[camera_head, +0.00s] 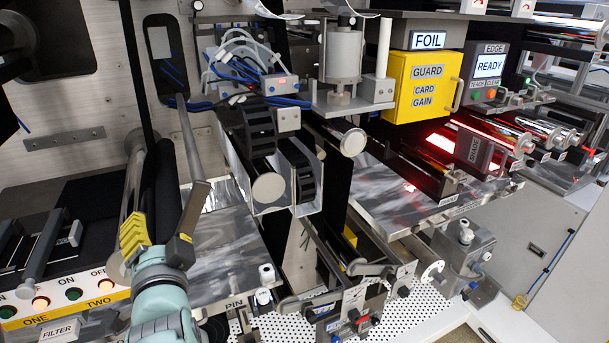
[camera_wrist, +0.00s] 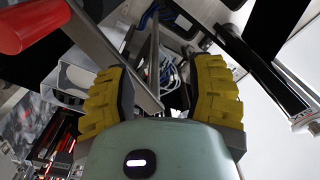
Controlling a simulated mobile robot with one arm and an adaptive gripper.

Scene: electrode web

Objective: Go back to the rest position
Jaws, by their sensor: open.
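My gripper (camera_head: 163,228) is at the lower left of the head view, over the left part of the machine. In the wrist view the two yellow ribbed fingers of my gripper (camera_wrist: 162,90) stand well apart on either side of the green palm. Past the gap, machine parts and blue cables (camera_wrist: 168,70) show. No held object shows in either view. Whether the fingers touch anything behind them is hard to tell.
A panel with ON and OFF buttons (camera_head: 73,294) lies left of the gripper. A shiny metal plate (camera_head: 225,240) is just right of it. A yellow GUARD box (camera_head: 422,88) and an EDGE display (camera_head: 487,66) stand farther right. In the wrist view a red cylinder (camera_wrist: 35,22) is at upper left.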

